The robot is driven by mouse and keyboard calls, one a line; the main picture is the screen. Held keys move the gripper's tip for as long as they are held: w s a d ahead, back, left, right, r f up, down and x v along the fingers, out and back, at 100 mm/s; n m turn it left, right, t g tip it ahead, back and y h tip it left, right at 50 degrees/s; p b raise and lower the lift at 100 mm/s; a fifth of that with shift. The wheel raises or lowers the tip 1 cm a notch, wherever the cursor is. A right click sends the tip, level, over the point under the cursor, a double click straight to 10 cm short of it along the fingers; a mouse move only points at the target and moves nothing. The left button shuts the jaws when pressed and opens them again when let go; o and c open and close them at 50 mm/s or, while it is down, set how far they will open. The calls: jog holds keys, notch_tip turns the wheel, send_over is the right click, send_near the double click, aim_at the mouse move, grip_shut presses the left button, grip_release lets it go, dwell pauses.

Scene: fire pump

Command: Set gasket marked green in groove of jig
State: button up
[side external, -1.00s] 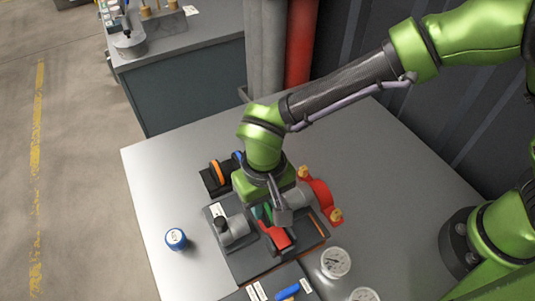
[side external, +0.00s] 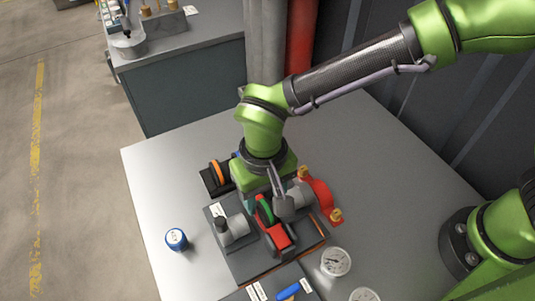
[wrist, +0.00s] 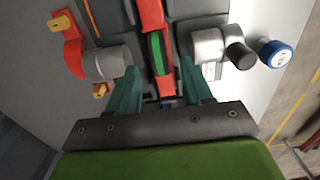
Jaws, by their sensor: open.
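The green-marked gasket (side external: 265,210) stands on edge in the jig (side external: 279,238), a dark holder with red parts. In the wrist view the gasket (wrist: 156,54) shows as a narrow green and black strip between the red parts of the jig (wrist: 152,15). I cannot tell how deep it sits in the groove. My gripper (wrist: 160,66) is open and empty, its two teal fingers apart on either side of the jig's line. In the side view it is just above and behind the gasket, its fingertips partly hidden.
A rack with an orange-marked gasket (side external: 217,172) and a blue-marked one stands behind. Grey fittings flank the jig, with a red pump part (side external: 319,195) at right. A blue cap (side external: 176,239) and gauge (side external: 336,262) lie nearby.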

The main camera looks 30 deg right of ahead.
aim_at(265, 203)
notch_tip(265, 203, up, 9)
jog(key=w+d+r+m+t+y, duration=0.1)
jog(key=d+r, duration=0.3)
jog(key=d, duration=0.4)
jog(key=w+d+r+m+t+y, duration=0.1)
jog(key=d+r, duration=0.3)
jog(key=d, duration=0.4)
jog(key=s+d+m+t, duration=0.1)
jog(key=s+d+t, duration=0.1)
jog(key=d, duration=0.5)
jog(key=s+d+m+t, duration=0.1)
jog(key=s+d+t, duration=0.2)
jog(key=d, duration=0.5)
jog(key=shift+s+d, duration=0.15)
jog(key=shift+s, duration=0.5)
